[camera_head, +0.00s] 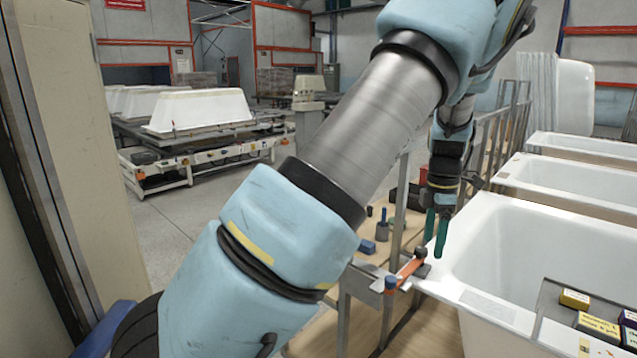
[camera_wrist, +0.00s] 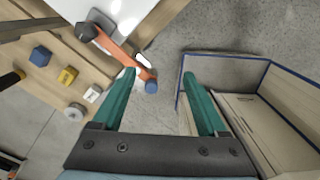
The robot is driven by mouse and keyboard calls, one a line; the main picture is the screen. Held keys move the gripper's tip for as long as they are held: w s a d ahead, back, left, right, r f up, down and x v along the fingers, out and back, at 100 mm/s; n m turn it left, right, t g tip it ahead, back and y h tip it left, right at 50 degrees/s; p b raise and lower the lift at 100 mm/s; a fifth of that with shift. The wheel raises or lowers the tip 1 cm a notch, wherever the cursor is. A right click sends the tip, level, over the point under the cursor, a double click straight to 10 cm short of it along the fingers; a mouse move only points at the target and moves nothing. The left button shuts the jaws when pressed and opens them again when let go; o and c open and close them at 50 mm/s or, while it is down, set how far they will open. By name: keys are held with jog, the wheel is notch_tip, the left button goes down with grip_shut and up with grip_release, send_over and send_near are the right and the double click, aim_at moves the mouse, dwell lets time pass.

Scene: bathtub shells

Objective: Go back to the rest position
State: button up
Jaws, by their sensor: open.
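My gripper (camera_head: 436,232) has two green fingers and hangs pointing down, beside the near corner of the closest white bathtub (camera_head: 482,262). My blue and grey arm crosses the middle of the head view and hides part of the workbench.
A wooden bench (camera_head: 430,325) holds a blue block (camera_head: 367,247) and small items. In the wrist view, an open box (camera_wrist: 225,66) stands near the right finger. More bathtubs (camera_head: 568,182) line the right. A tray (camera_head: 548,335) with small boxes lies across the near tub. Floor at left (camera_head: 225,205) is clear.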

jog(key=s+a+r+m, duration=0.1)
jog(key=a+m, duration=0.6)
jog(key=a, duration=1.1)
jog(key=s+a+m+t, duration=0.1)
jog(key=s+a+m, duration=0.4)
jog(key=a+m, duration=0.1)
jog(key=s+a+r+m, duration=0.1)
jog(key=s+a+m, duration=0.4)
jog(key=a, duration=0.4)
jog(key=shift+s+r+m+t, duration=0.15)
jog(key=shift+s+m+t, duration=0.25)
jog(key=shift+s, duration=0.1)
